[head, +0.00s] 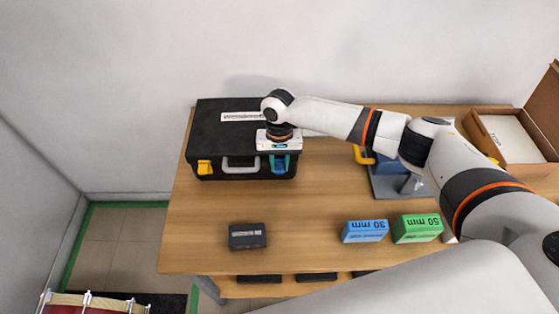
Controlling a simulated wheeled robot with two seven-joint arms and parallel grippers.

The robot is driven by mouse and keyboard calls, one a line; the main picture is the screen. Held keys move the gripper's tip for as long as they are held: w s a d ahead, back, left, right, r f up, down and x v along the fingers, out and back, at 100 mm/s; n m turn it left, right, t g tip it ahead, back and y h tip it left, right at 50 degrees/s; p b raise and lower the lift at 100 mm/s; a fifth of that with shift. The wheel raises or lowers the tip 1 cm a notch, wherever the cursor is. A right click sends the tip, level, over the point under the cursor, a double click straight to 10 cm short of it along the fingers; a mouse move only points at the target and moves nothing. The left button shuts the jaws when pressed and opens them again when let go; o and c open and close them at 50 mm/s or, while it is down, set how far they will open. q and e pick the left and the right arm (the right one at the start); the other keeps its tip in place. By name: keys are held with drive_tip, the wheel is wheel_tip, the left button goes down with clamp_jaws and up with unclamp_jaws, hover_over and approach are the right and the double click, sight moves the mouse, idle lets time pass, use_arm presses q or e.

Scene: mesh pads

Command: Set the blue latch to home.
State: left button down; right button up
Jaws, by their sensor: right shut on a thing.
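A black case (222,141) with a white label on its lid stands at the back left of the wooden table. Its front carries a yellow latch (204,167) on the left, a grey handle (240,162) in the middle and the blue latch (279,166) on the right. My right gripper (279,160) is over the case's front right corner, shut on the blue latch. The gripper body hides the latch's upper part, so its exact angle is hard to tell. My left gripper is out of view.
A blue 30 mm block (365,231), a green 50 mm block (417,228) and a dark box (247,236) lie near the front of the table (300,210). A grey-blue device (390,184) stands under my right arm. An open cardboard box (506,148) is at the back right.

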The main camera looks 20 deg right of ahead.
drive_tip(key=shift+w+d+r+g, duration=0.1)
drive_tip(key=shift+w+g, duration=0.15)
drive_tip(key=shift+g, duration=0.15)
drive_tip(key=o, duration=1)
wheel_tip(320, 180, up, 12)
drive_tip(key=w+b, duration=0.2)
drive_tip(key=shift+d+b, duration=0.25)
drive_tip(key=shift+b, duration=0.05)
drive_tip(key=shift+f, duration=0.2)
